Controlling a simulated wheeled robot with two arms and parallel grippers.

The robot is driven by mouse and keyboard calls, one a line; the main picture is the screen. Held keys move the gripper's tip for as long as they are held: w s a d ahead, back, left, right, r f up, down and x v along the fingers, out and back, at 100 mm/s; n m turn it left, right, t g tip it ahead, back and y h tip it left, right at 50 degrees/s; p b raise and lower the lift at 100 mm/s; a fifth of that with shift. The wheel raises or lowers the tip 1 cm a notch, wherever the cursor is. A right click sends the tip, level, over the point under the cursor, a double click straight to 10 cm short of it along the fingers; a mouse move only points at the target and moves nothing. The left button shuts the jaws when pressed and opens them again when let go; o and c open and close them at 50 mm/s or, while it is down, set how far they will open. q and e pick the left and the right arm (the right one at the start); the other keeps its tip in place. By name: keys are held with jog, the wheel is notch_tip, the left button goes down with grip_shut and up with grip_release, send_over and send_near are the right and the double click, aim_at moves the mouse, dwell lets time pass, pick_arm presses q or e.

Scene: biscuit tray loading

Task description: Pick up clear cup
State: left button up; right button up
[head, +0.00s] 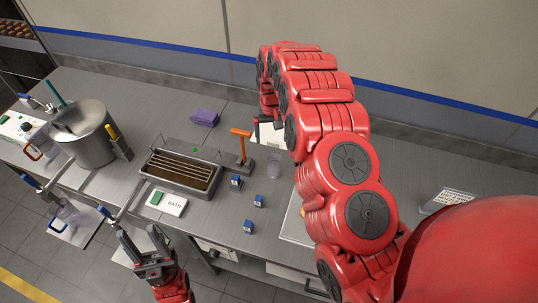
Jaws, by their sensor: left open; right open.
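A small clear cup (274,165) stands upright on the grey steel counter, right of the orange-topped stand and left of my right arm. My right arm reaches far over the counter to the back. My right gripper (262,121) shows only in small part at the arm's far end, beyond the cup and apart from it; its fingers are mostly hidden. My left gripper (139,240) is open and empty, low at the left near the counter's front edge, well away from the cup.
The orange-topped stand (241,146) is close to the cup. Several small blue blocks (258,200) lie in front. Left are a wire-racked bath (149,178), a purple block (204,117) and a large metal pot (88,150). The wall (180,30) borders the back.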

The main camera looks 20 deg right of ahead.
aim_at(273, 158)
jog(key=f+b, duration=1.1)
jog(key=shift+s+f, duration=0.15)
jog(key=shift+s, duration=0.1)
jog(key=shift+s+f+b, duration=0.1)
jog(key=shift+f+b, duration=0.05)
jog(key=shift+b, duration=0.3)
jog(key=shift+s+d+f, duration=0.1)
jog(key=shift+f, duration=0.2)
jog(key=f, duration=0.1)
jog(key=f+p, duration=0.2)
jog(key=shift+s+d+f, duration=0.25)
jog(key=shift+s+f, duration=0.1)
jog(key=shift+s, duration=0.05)
jog(key=shift+w+f+p, duration=0.1)
jog(key=shift+f+p, duration=0.2)
jog(key=shift+f, duration=0.1)
jog(key=c, duration=1.4)
jog(key=shift+c, duration=0.2)
